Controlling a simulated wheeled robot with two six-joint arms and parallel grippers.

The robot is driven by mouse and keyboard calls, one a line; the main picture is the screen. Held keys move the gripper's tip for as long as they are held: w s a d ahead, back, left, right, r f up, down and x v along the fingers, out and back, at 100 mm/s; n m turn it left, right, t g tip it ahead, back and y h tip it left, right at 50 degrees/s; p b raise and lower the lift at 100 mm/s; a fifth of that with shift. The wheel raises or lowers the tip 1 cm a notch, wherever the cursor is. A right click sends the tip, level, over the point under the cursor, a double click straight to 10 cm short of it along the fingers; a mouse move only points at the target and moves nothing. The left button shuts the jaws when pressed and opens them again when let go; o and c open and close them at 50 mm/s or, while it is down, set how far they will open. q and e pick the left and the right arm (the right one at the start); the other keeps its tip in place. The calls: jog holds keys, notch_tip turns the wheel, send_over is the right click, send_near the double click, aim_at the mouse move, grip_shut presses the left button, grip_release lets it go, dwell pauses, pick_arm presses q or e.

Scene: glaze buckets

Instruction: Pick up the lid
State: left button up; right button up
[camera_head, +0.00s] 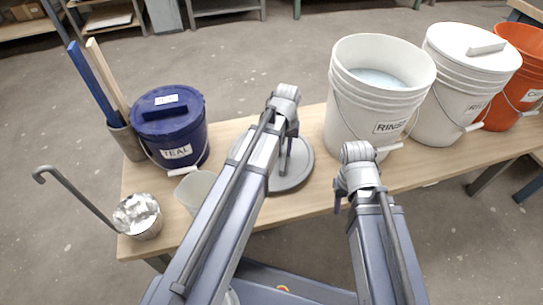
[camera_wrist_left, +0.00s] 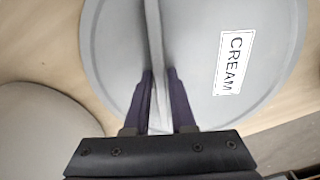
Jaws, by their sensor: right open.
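The lid (camera_head: 302,172) is a round grey disc lying near the table's front edge in the head view, partly hidden by my left arm. In the left wrist view the lid (camera_wrist_left: 196,50) fills the middle, with a CREAM label and a thin upright bar handle (camera_wrist_left: 155,45). My left gripper (camera_head: 284,172) is down at the lid. Its two fingers stand on either side of the handle in the wrist view (camera_wrist_left: 159,75); I cannot tell whether they press on it. My right gripper (camera_head: 345,203) is open and empty, to the right of the lid.
A white RINSE bucket (camera_head: 345,110) stands right of the lid, then a lidded white bucket (camera_head: 450,105) and an orange bucket (camera_head: 525,75).

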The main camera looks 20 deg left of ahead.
pick_arm(q)
grip_shut()
dwell(0.9)
